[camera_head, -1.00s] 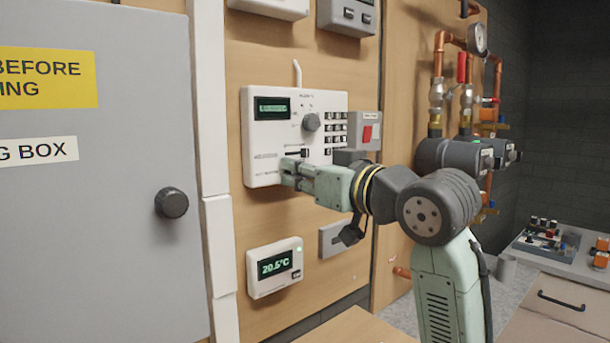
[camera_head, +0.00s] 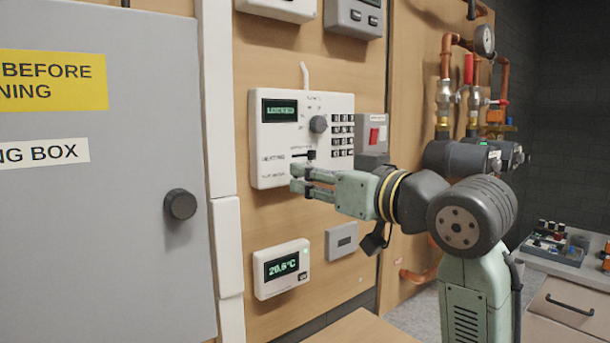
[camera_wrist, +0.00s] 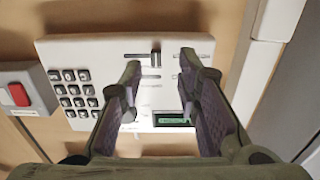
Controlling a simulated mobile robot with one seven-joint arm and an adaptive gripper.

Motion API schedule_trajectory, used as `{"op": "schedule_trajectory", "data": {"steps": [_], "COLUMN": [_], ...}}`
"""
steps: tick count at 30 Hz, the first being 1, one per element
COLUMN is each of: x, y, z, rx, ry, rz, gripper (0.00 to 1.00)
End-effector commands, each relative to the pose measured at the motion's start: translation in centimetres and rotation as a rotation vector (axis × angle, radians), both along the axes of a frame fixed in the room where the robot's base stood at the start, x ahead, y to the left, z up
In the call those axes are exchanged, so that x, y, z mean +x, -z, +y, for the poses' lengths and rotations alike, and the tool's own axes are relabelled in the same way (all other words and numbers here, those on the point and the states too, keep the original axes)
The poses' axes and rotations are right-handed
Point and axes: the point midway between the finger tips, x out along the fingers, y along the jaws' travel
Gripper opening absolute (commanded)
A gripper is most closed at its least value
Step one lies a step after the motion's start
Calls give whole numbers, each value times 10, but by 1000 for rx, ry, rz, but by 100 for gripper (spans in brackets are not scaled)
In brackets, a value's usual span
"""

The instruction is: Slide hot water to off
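The white control panel (camera_head: 275,150) hangs on the wooden wall, with a lit display, a round grey knob and a keypad. Its heating slider (camera_head: 310,155) shows above my gripper in the head view. The hot water label is at the panel's lower left, and its slider is largely hidden behind my fingers there. My gripper (camera_head: 299,180) is open and empty at the panel's lower edge. In the wrist view the panel is upside down, and a dark slider handle (camera_wrist: 155,58) shows between the spread fingers of my gripper (camera_wrist: 158,70). I cannot tell whether they touch it.
A grey box with a red switch (camera_head: 374,134) is right of the panel. A thermostat (camera_head: 281,268) reading about 20.5°C and a grey plate (camera_head: 341,241) are below. A grey cabinet (camera_head: 100,220) with a dark knob stands left. Copper pipes (camera_head: 446,60) and pumps are at right.

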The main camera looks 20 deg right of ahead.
Motion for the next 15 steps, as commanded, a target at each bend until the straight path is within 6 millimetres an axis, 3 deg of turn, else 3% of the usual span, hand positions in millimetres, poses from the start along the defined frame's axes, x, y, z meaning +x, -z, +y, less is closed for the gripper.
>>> {"op": "schedule_trajectory", "data": {"steps": [9,15], "x": [-63,-83], "y": [0,0], "z": [-23,-30], "rx": [-1,-1], "ry": [2,0], "rz": [0,0], "gripper": [30,30]}}
